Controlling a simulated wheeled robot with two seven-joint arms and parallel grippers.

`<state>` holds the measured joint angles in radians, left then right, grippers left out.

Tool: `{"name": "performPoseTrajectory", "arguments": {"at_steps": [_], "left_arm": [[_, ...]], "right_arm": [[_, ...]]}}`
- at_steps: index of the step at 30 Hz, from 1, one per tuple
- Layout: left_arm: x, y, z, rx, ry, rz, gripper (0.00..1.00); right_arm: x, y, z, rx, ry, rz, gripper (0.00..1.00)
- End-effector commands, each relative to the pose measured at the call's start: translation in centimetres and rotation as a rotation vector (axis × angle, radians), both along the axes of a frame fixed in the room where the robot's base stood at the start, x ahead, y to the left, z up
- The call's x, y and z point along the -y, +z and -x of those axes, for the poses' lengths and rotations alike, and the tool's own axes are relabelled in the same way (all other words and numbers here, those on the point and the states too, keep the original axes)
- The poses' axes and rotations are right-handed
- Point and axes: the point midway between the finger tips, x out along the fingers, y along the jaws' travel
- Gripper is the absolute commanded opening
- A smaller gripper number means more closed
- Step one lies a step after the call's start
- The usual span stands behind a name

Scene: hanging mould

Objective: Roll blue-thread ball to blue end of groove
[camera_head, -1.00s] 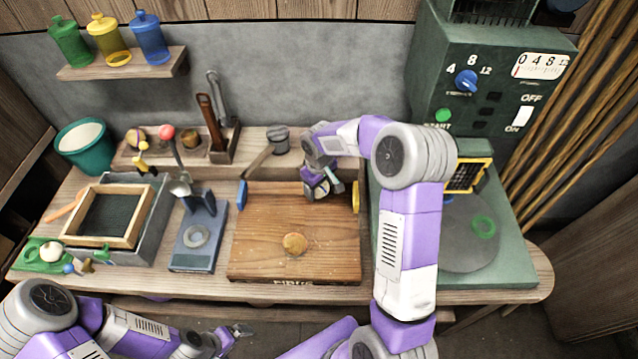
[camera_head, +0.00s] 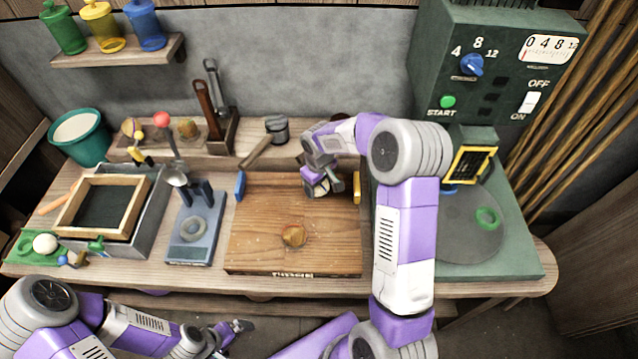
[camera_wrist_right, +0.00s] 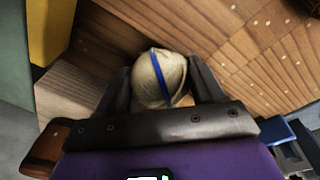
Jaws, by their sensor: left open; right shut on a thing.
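A pale ball with a blue thread around it (camera_wrist_right: 160,78) sits between the fingers of my right gripper (camera_wrist_right: 165,90) in the right wrist view. The fingers are shut on it, just over the board. In the head view the right gripper (camera_head: 318,187) is at the board's back right, close to the yellow end block (camera_head: 357,190). The blue end block (camera_head: 240,185) is at the back left of the wooden board (camera_head: 255,240). The groove itself is mostly hidden by my arm. My left gripper (camera_head: 236,328) is open and empty in front of the table.
A brown round piece (camera_head: 293,236) lies on the board's front half. A blue stand with a ring (camera_head: 192,228) is left of the board, and a wooden frame (camera_head: 70,218) is farther left. A green machine (camera_head: 490,110) with a round plate stands at the right.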

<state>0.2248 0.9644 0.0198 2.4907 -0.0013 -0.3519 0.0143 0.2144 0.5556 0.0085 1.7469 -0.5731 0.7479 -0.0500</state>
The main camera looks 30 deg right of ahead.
Motion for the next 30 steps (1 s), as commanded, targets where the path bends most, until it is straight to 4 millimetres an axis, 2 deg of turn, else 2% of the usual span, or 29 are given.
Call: {"name": "performPoseTrajectory", "arguments": {"at_steps": [3,4,9,19,30], "left_arm": [[0.0,0.0,0.0,0.000,0.000,0.000,1.00],[0.0,0.0,0.0,0.000,0.000,0.000,1.00],[0.0,0.0,0.0,0.000,0.000,0.000,1.00],[0.0,0.2,0.0,0.000,0.000,0.000,1.00],[0.0,2.1,0.0,0.000,0.000,0.000,1.00]], "right_arm": [[0.0,0.0,0.0,0.001,0.000,0.000,0.29],[0.0,0.0,0.0,0.001,0.000,0.000,0.72],[0.0,0.0,0.0,0.001,0.000,0.000,0.97],[0.0,0.5,0.0,0.001,0.000,0.000,0.97],[-0.3,6.2,0.5,0.002,0.001,0.001,0.97]]}}
